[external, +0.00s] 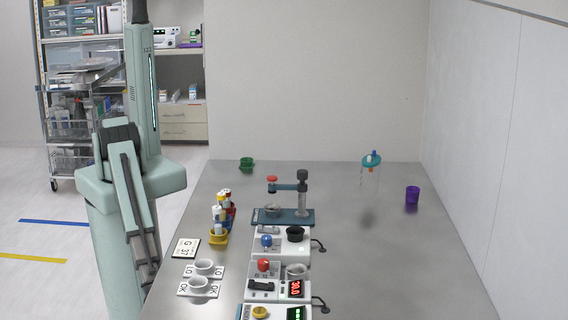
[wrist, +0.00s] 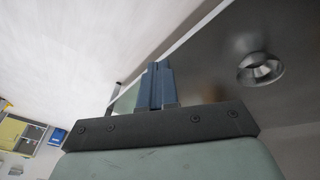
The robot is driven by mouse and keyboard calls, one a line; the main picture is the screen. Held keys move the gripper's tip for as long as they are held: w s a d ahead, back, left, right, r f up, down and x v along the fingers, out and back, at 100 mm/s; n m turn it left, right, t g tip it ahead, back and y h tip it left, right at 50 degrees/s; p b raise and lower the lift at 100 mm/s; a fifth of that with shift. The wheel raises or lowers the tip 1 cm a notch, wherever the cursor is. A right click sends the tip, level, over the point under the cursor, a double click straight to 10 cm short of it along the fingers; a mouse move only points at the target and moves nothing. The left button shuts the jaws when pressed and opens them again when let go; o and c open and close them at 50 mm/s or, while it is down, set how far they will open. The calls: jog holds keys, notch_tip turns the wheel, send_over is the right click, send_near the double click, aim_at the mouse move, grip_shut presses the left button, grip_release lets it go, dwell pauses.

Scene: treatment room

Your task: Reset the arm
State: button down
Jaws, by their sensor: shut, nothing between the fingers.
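My arm (external: 140,95) stands at the left edge of the table in the external view, with its upper part running out of the top of the frame. I cannot make out my fingertips there. In the wrist view my gripper (wrist: 157,82) shows as two dark blue fingers pressed together, shut with nothing between them. Past the fingers lies the dark table surface and a round grey metallic-looking cup (wrist: 260,69) to the right, apart from the fingers.
The table (external: 400,270) holds instruments (external: 280,240), a blue-based stand (external: 284,216), a rack of capped tubes (external: 224,210), white cups (external: 203,267) on cards, a green cup (external: 247,163), a teal-topped object (external: 371,160) and a purple cup (external: 412,195). The table's right front is clear.

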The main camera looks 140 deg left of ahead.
jog(key=s+a+r+g, duration=0.1)
jog(key=s+a+g, duration=0.2)
jog(key=s, duration=0.6)
jog(key=s+a+r+g+y, duration=0.1)
jog(key=s+a+r+g, duration=0.1)
jog(key=s+a+g, duration=0.2)
jog(key=s+a+r+g+y, duration=0.1)
jog(key=s+a+r+g, duration=0.1)
jog(key=s+a, duration=0.7)
jog(key=s+g, duration=0.1)
jog(key=s, duration=0.5)
jog(key=shift+m, duration=0.3)
